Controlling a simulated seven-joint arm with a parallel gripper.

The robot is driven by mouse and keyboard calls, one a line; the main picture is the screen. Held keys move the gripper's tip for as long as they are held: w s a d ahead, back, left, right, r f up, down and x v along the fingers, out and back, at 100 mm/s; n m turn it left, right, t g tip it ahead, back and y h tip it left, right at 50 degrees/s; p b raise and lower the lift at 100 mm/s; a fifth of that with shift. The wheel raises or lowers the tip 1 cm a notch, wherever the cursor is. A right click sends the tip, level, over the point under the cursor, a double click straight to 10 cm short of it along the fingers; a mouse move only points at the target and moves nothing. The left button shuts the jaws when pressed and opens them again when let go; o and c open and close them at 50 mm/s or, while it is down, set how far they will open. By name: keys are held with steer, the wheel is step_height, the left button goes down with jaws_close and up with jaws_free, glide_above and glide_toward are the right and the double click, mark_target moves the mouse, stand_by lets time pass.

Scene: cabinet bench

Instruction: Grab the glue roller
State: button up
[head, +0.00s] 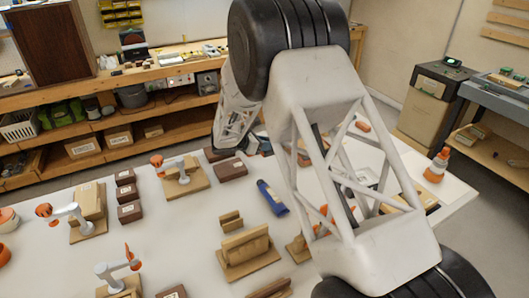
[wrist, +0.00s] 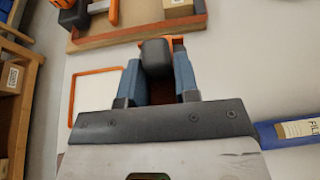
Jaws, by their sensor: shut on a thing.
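In the wrist view my gripper (wrist: 158,56) has its two blue-grey fingers closed on a dark rounded block with some orange beside it, which I take to be the glue roller (wrist: 154,58). Most of the roller is hidden between the fingers and behind the gripper body. Whether it touches the table cannot be told. In the head view my arm reaches down toward the table's far edge, and the held roller cannot be made out clearly there.
A blue labelled tube (head: 271,197) lies on the white table; it also shows in the wrist view (wrist: 292,131). An orange-edged square (wrist: 96,94) and a wooden board (wrist: 140,32) lie near the gripper. Brown boxes (head: 126,194) and small orange-white arm models (head: 180,170) stand around.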

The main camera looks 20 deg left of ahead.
steer(key=shift+r, duration=1.65)
